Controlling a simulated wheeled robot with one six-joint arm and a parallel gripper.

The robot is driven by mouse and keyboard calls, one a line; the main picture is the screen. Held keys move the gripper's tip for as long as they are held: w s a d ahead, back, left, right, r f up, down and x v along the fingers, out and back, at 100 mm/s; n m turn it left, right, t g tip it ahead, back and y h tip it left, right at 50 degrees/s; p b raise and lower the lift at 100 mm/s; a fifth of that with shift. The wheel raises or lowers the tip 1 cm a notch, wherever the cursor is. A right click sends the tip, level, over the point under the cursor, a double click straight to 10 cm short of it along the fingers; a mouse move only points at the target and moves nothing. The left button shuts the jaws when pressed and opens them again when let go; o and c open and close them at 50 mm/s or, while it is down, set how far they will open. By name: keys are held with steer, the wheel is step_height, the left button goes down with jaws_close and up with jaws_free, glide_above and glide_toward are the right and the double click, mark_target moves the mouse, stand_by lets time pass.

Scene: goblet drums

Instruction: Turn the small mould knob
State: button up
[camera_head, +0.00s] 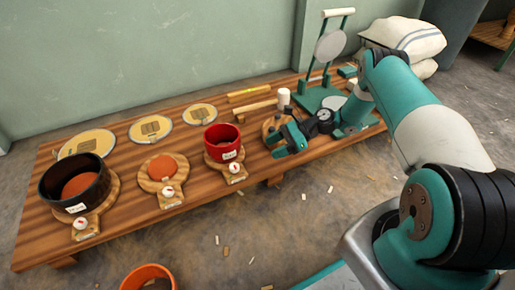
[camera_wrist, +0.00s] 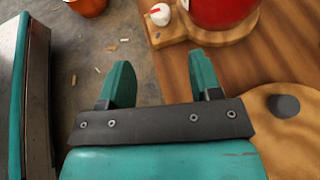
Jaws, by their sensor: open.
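A red mould (camera_head: 222,142) stands on a round wooden base at the right of the row, with a white knob (camera_head: 234,168) with a red mark on the base's front tab. A big black mould (camera_head: 75,192) at the left has its own white knob (camera_head: 82,223). Between them a clay disc on a board has a third knob (camera_head: 168,191). The labels are too small to read. My gripper (camera_head: 284,142) is open and empty, right of the red mould. In the wrist view the red mould (camera_wrist: 217,10) and its knob (camera_wrist: 160,14) show beyond the open fingers (camera_wrist: 162,78).
Round yellowish discs (camera_head: 150,128) lie along the back of the wooden table (camera_head: 115,225). A green stand (camera_head: 322,95) and a white cylinder (camera_head: 284,96) are near my arm. An orange bucket (camera_head: 148,272) stands on the floor in front, among scattered chips.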

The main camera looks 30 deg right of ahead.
steer(key=shift+v, duration=1.25)
